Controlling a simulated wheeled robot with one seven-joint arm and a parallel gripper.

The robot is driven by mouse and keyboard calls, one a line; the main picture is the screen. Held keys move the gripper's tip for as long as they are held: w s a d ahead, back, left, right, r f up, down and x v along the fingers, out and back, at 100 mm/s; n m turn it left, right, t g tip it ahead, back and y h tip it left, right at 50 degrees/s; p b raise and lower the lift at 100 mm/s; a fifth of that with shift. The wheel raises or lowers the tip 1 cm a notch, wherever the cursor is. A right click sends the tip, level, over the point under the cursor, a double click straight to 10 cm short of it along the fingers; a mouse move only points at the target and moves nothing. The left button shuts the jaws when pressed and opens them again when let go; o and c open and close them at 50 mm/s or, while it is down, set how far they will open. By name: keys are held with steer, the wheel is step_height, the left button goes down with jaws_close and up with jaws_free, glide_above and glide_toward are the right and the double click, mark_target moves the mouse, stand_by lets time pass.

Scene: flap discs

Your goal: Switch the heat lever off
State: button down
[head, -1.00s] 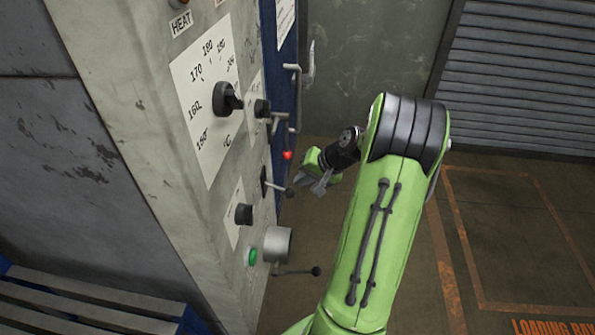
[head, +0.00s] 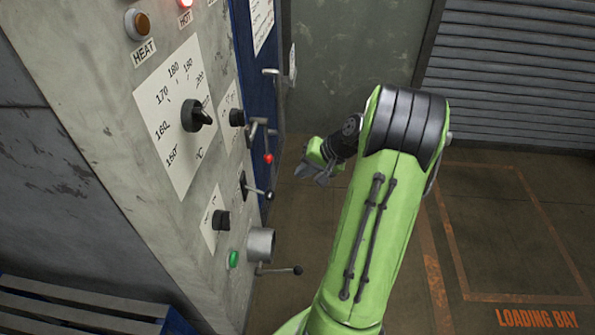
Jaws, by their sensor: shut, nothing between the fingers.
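Several levers stick out of the grey machine panel. One has a red knob (head: 268,158), and a lever with a dark ball end (head: 262,192) sits just below it. A longer lever with a dark ball end (head: 280,271) sticks out lower down. No readable label marks any of these as the heat lever. The "HEAT" label (head: 145,52) is high on the panel, under an amber lamp (head: 137,24). My gripper (head: 313,178) is shut and empty, to the right of the upper two levers and apart from them in the picture.
A red lamp (head: 186,3) is lit above the "HOT" label. A temperature dial (head: 196,115), smaller black knobs and a green button (head: 233,259) are on the panel. A blue slatted platform (head: 90,315) is lower left. Floor at right is open.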

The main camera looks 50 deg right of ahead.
steer(key=s+v, duration=0.1)
steer(key=v, duration=0.5)
steer(key=shift+d+f+p, duration=0.2)
steer(key=shift+f+p, duration=0.15)
steer(key=shift+p, duration=0.05)
